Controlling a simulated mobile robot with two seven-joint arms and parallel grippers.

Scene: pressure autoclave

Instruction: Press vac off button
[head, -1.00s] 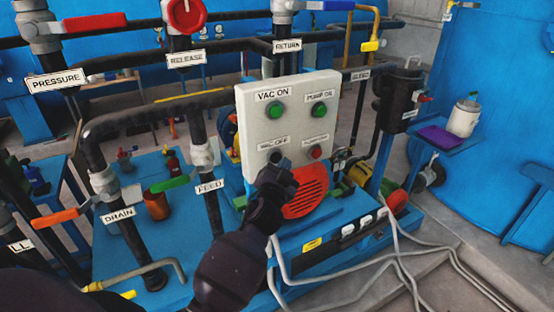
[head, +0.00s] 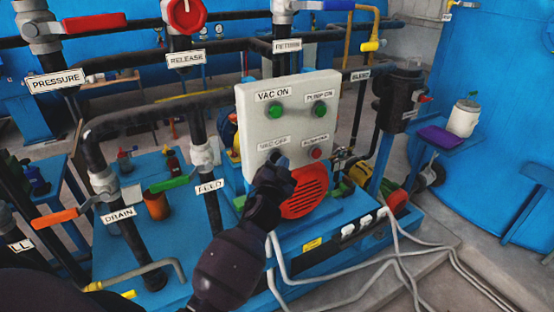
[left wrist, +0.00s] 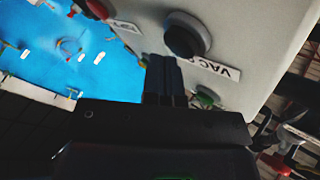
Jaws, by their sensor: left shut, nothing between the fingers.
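The white control box (head: 246,115) carries a green button under the VAC ON label and a green PUMP ON button (head: 320,110) beside it. Below are the VAC OFF label (head: 272,143) and a red button (head: 316,153) at right. My left gripper (head: 278,157) is shut and empty, its tip just below the VAC OFF label, hiding the button there in the head view. In the left wrist view, a dark round button (left wrist: 185,35) with a pale rim shows beside an upside-down VAC label, and my shut fingers (left wrist: 163,62) are right by it. I cannot tell whether they touch.
The VAC ON button (head: 276,110) lies just above the tip. Black pipes with a FEED label (head: 210,186) and a green valve handle (head: 174,182) stand left of the box. A red slotted pump cover (head: 305,195) is behind my gripper. White cables (head: 395,255) run at lower right.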

